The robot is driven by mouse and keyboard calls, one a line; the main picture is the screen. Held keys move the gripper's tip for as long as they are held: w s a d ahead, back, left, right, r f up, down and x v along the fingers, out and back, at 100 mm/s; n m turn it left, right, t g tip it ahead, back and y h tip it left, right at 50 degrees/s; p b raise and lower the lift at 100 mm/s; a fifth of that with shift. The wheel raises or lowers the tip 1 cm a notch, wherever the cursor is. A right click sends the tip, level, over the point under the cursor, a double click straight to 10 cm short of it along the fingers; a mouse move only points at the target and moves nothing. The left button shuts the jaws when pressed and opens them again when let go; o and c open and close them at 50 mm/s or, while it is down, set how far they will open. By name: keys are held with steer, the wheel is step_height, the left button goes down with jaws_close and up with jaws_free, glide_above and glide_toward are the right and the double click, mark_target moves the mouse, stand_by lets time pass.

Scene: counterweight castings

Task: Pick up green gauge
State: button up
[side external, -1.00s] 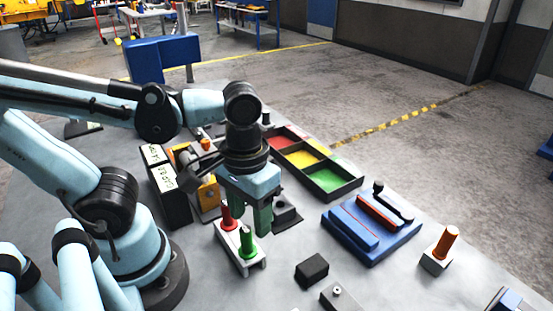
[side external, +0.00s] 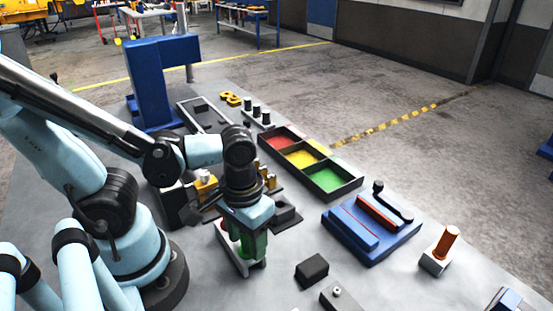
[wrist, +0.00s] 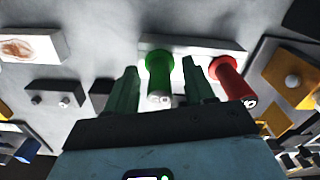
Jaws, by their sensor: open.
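The green gauge (wrist: 158,75) is a green handle standing in a white holder (wrist: 205,43), seen in the wrist view between my gripper's fingers. A red gauge (wrist: 232,80) stands in the same holder, just outside the finger on the right. My gripper (wrist: 160,88) is open, with one green finger on each side of the green gauge; whether they touch it I cannot tell. In the side external view my gripper (side external: 252,245) is low over the holder (side external: 228,250) and largely hides the green gauge.
A black tray with red, yellow and green compartments (side external: 350,190) lies behind on the right. A blue fixture (side external: 345,232) and an orange handle in a white block (side external: 446,243) are farther right. A black block (side external: 312,268) sits close in front. Bare table separates them.

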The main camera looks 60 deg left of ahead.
steer(key=shift+f, duration=0.1)
jaws_close()
stand_by(0.3)
